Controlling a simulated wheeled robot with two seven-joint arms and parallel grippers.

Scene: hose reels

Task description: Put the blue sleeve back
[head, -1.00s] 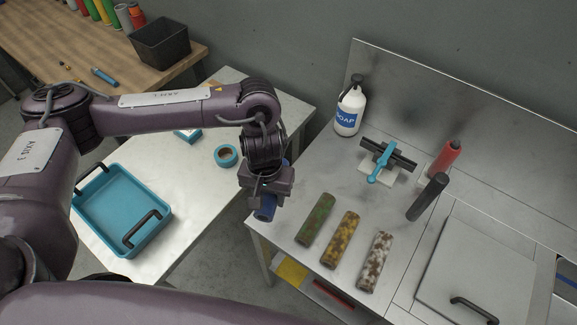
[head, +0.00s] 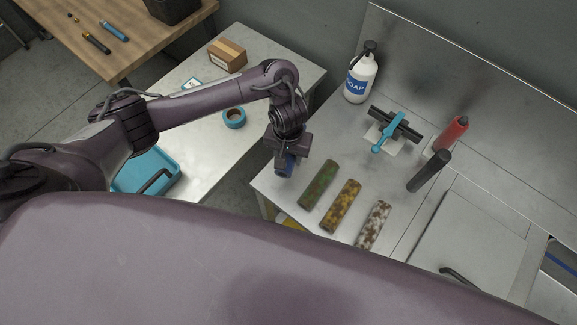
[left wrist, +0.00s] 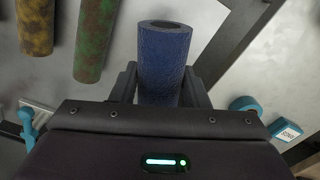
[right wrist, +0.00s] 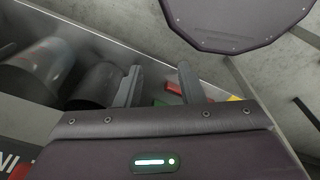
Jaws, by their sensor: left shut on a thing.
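The blue sleeve (head: 288,166) is a dark blue hollow tube. My left gripper (head: 284,160) is shut on it near the front left edge of the metal bench (head: 330,140); in the left wrist view the fingers hold the sleeve (left wrist: 163,55) from both sides. A green mottled sleeve (head: 318,184), a yellow-brown one (head: 340,206) and a white-brown one (head: 374,225) lie in a row on the bench, right of the gripper. My right gripper (right wrist: 160,88) shows only in its wrist view, open, with nothing between its fingers.
Left, across a gap, a table holds a tape roll (head: 234,118), a box (head: 227,55) and a blue tray (head: 145,170).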

